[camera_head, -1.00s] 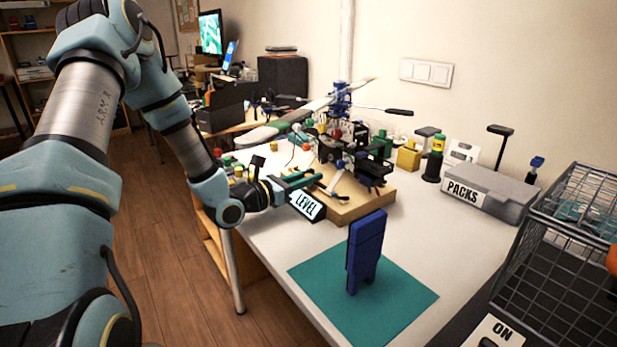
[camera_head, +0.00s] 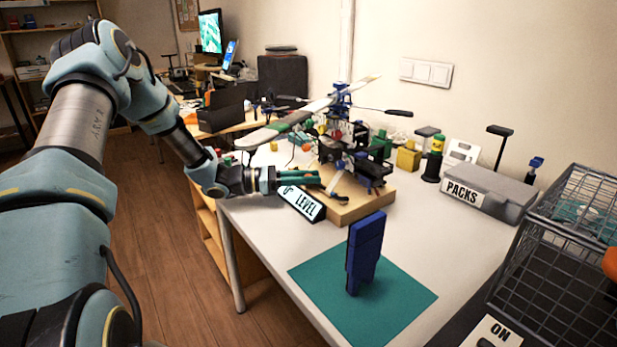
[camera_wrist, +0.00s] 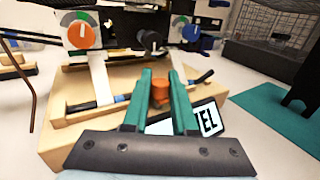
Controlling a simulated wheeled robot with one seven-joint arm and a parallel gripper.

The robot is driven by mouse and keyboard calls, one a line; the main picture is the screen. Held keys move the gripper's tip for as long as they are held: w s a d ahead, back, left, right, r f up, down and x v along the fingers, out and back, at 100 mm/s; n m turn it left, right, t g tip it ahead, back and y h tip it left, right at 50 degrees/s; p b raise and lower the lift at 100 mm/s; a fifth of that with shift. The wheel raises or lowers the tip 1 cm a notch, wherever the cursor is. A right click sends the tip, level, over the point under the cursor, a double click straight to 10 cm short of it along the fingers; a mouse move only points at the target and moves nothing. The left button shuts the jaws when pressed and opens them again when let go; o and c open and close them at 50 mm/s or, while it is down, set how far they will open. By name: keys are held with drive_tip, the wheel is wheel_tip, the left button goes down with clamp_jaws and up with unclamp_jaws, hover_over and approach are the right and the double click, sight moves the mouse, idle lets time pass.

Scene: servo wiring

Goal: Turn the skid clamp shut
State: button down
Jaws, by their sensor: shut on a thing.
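The model helicopter (camera_head: 340,130) stands on a wooden board (camera_head: 375,205) on the white table, its skids running along the board. In the wrist view the dark skid bar (camera_wrist: 120,101) crosses the board (camera_wrist: 75,85). A small orange clamp knob (camera_wrist: 160,88) sits by the skid, between my green fingers. My gripper (camera_head: 316,178), also in the wrist view (camera_wrist: 161,75), is shut on this knob. The fingers hide the knob's sides and part of the skid. In the head view the knob is hidden and the clamp's turn cannot be told.
The LEVEL sign (camera_head: 302,202) stands close below my gripper. An orange dial knob (camera_wrist: 80,36), a black knob (camera_wrist: 152,42) and a blue knob (camera_wrist: 190,33) lie beyond the fingers. A blue block (camera_head: 365,250) stands on the teal mat (camera_head: 395,295). The grey PACKS box (camera_head: 490,190) is at right.

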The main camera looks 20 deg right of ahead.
drive_tip(key=shift+m+g+y, duration=0.3)
drive_tip(key=shift+m+g, duration=0.2)
drive_tip(key=shift+g, duration=0.3)
drive_tip(key=c, duration=0.7)
unclamp_jaws()
drive_tip(key=b+v, duration=0.1)
drive_tip(key=v, duration=0.9)
drive_tip(key=shift+w+a+b, duration=0.1)
drive_tip(key=shift+a+b, duration=0.25)
drive_tip(key=shift+a, duration=0.05)
